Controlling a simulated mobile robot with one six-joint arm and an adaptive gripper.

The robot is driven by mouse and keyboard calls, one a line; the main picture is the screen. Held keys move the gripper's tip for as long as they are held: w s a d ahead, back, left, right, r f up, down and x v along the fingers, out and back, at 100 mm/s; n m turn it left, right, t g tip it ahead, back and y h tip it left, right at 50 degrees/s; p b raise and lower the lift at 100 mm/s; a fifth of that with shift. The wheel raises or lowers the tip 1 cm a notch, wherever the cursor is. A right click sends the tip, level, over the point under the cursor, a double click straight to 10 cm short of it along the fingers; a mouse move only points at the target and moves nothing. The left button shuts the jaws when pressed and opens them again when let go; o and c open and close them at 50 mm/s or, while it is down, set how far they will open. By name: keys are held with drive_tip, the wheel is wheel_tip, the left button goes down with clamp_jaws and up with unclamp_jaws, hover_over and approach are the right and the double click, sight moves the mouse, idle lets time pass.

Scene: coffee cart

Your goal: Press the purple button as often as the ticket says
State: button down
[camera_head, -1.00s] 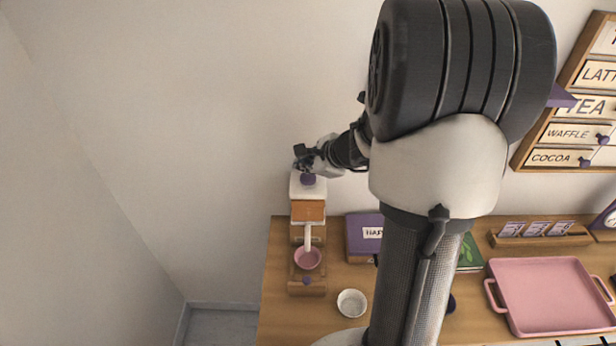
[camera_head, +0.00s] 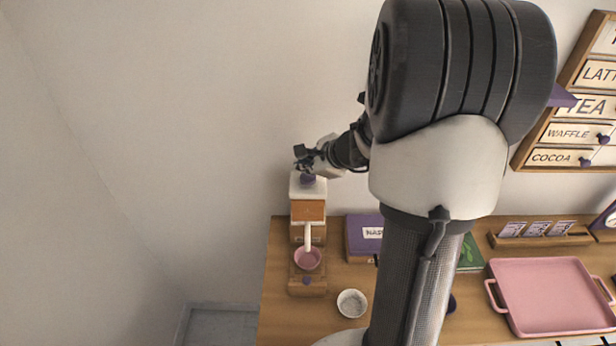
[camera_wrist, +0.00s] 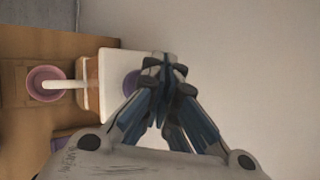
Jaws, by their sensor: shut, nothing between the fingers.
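A dispenser with a white top (camera_head: 297,188) and an orange front stands at the left end of the counter. A purple round button (camera_head: 307,180) sits on its top and also shows in the wrist view (camera_wrist: 131,84), partly hidden by a finger. My gripper (camera_head: 304,168) is shut and empty, right at or just above the button; I cannot tell whether it touches. In the wrist view the fingertips (camera_wrist: 166,68) meet beside the button. No readable ticket shows.
A pink bowl (camera_head: 308,258) stands under the spout. A white bowl (camera_head: 352,303), a purple napkin box (camera_head: 363,239), a card holder (camera_head: 560,239) and a pink tray (camera_head: 551,296) share the counter. A wall is behind the dispenser.

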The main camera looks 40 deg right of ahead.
sight(306, 179)
drive_tip(key=shift+f+b, duration=0.35)
drive_tip(key=shift+b, duration=0.05)
drive_tip(key=shift+f+b, duration=0.8)
drive_tip(key=shift+b, duration=0.05)
idle(0.8)
drive_tip(key=shift+r, duration=0.15)
idle(0.3)
drive_tip(key=shift+r+p, duration=1)
drive_tip(key=shift+r, duration=0.1)
drive_tip(key=shift+r+p, duration=2.05)
drive_tip(key=shift+r, duration=0.45)
